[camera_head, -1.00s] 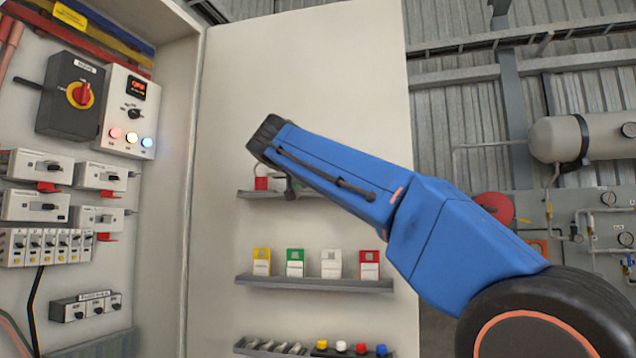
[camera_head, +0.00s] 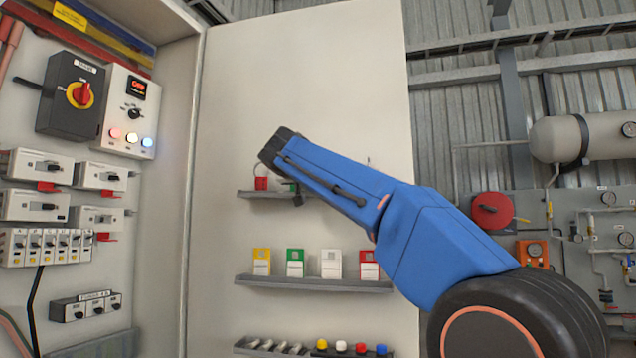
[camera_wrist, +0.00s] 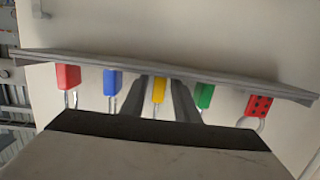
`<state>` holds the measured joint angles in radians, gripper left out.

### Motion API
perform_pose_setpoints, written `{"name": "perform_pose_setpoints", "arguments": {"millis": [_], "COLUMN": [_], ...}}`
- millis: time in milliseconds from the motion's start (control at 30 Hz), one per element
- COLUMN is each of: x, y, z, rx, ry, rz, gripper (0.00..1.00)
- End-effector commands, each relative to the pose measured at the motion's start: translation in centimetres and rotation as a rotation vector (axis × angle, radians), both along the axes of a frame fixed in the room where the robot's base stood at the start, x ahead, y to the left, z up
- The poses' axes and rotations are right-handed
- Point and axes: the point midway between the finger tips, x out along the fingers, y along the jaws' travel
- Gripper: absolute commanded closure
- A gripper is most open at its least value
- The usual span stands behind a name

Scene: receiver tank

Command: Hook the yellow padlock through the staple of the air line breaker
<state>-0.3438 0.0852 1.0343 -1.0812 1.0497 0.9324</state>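The yellow padlock (camera_wrist: 158,90) hangs in the wrist view at the middle of a row at the shelf, its body toward the shelf and its shackle side toward me. My gripper (camera_wrist: 158,84) has its two grey fingers on either side of the padlock, with gaps seen between; it looks open. In the head view my arm hides the padlock and most of the gripper. Several white breakers (camera_head: 35,206) are on the left panel, some with red tabs (camera_head: 48,187). Their labels are too small to read, so I cannot tell which is the air line breaker.
In the wrist view a blue padlock (camera_wrist: 112,82) and red padlock (camera_wrist: 67,76) are left of the yellow one. The upper shelf (camera_head: 250,194) is above a shelf of tags (camera_head: 300,283).

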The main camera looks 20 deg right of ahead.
Motion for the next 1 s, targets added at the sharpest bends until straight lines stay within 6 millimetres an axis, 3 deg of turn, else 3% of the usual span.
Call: {"name": "perform_pose_setpoints", "arguments": {"millis": [267,400,1000], "x": [0.0,0.0,0.0], "y": [0.0,0.0,0.0], "z": [0.0,0.0,1.7], "rx": [0.0,0.0,0.001], "ry": [0.0,0.0,-0.002], "rz": [0.0,0.0,0.001], "gripper": [0.72,1.0,1.0]}}
